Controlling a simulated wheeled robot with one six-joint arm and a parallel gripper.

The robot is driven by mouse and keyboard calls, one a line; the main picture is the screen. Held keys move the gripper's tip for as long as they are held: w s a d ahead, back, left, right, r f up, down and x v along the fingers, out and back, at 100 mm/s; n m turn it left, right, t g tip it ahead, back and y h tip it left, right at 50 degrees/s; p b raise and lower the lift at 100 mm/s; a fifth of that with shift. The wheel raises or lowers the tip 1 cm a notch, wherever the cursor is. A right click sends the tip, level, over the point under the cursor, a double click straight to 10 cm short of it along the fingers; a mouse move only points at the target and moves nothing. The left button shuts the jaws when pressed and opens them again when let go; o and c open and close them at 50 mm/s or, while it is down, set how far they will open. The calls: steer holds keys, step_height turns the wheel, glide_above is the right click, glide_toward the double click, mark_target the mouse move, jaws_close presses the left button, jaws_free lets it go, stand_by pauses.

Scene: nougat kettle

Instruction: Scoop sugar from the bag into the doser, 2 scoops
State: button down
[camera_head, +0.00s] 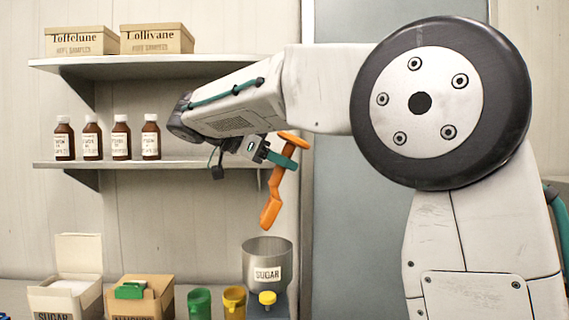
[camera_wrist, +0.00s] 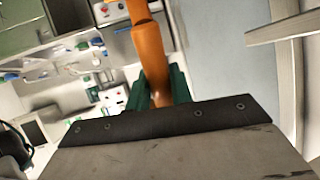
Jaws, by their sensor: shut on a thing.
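My gripper (camera_head: 281,160) is shut on the handle of an orange scoop (camera_head: 271,203). The scoop hangs tilted, its lower end pointing down above the metal doser (camera_head: 267,265) labelled SUGAR, apart from it. In the wrist view the orange scoop (camera_wrist: 152,52) rises between the green fingers of my gripper (camera_wrist: 160,88). I cannot see whether the scoop holds any sugar. The sugar bag (camera_head: 66,296), an open box-like package labelled SUGAR with white contents, stands at the lower left of the head view.
A box labelled ALMONDS (camera_head: 150,296) with a green item on top stands right of the sugar bag. Two shelves (camera_head: 150,164) with brown bottles (camera_head: 121,139) and boxes are on the wall.

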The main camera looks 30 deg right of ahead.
steer(key=y, duration=0.1)
steer(key=r+y, duration=0.1)
steer(key=y, duration=0.1)
steer(key=shift+d+r+m+t, duration=0.15)
steer(key=shift+r+m+t, duration=0.15)
steer(key=shift+t, duration=0.1)
steer(key=y, duration=0.1)
steer(key=r+t+y, duration=0.1)
steer(key=y, duration=0.2)
steer(key=shift+r+m, duration=0.3)
steer(key=shift+r, duration=0.05)
steer(key=y, duration=0.2)
steer(key=r+t+y, duration=0.1)
steer(key=y, duration=0.1)
steer(key=shift+r+t, duration=0.2)
steer(key=shift+t, duration=0.1)
steer(key=shift+r+y, duration=0.15)
steer(key=shift+y, duration=0.45)
